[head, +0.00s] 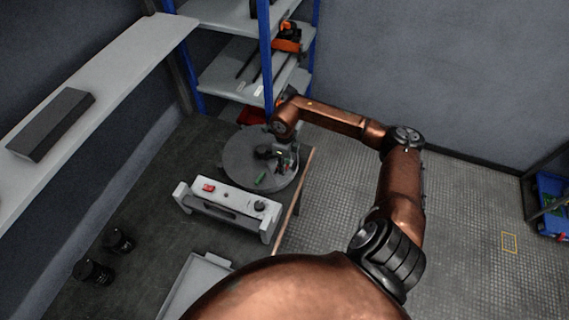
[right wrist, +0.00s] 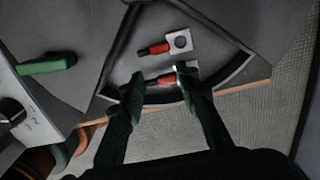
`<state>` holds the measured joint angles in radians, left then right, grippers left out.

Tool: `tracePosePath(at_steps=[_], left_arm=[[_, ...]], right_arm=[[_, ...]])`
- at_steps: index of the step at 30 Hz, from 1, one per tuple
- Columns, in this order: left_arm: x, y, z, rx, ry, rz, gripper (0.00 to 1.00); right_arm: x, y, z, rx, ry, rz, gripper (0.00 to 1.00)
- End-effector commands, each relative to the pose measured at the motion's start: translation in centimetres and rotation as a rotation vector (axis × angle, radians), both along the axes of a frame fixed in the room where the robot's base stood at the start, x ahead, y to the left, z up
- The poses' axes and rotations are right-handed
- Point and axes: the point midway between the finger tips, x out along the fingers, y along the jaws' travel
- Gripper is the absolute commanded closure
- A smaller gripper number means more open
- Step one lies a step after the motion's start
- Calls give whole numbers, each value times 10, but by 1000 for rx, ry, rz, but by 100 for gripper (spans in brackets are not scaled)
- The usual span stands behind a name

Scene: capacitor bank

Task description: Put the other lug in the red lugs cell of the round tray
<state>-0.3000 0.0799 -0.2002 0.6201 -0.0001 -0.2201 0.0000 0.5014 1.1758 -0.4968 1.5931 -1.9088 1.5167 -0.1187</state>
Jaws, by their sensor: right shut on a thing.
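The round grey tray (head: 238,155) stands on the dark table behind a grey boxy unit. My right gripper (head: 281,158) is over the right part of the tray. In the right wrist view, my right gripper (right wrist: 160,84) is shut on a lug with a red sleeve (right wrist: 165,79), low over or in a dark-rimmed cell. Whether this lug touches the cell floor I cannot tell. Another red-sleeved lug (right wrist: 166,46) with a metal ring end lies in the same cell, just beyond the held one. My left gripper is not in view.
A green piece (right wrist: 48,64) lies at the tray's near side. The grey unit (head: 228,207) with a red switch and dark knob stands close in front. Blue-post shelves (head: 245,65) rise behind the tray. Two dark cylindrical parts (head: 95,270) are at the left.

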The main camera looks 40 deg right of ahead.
Motion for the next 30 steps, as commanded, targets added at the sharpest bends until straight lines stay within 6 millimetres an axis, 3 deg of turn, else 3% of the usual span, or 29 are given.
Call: tracePosePath(at_steps=[5,6,13,23,30], left_arm=[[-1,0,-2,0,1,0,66],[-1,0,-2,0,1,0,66],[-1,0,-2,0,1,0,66],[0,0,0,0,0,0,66],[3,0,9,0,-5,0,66]], right_arm=[[0,0,-3,0,-1,0,89],[0,0,-3,0,-1,0,70],[0,0,-3,0,-1,0,54],[0,0,0,0,-1,0,53],[1,-2,33,-3,-5,0,53]])
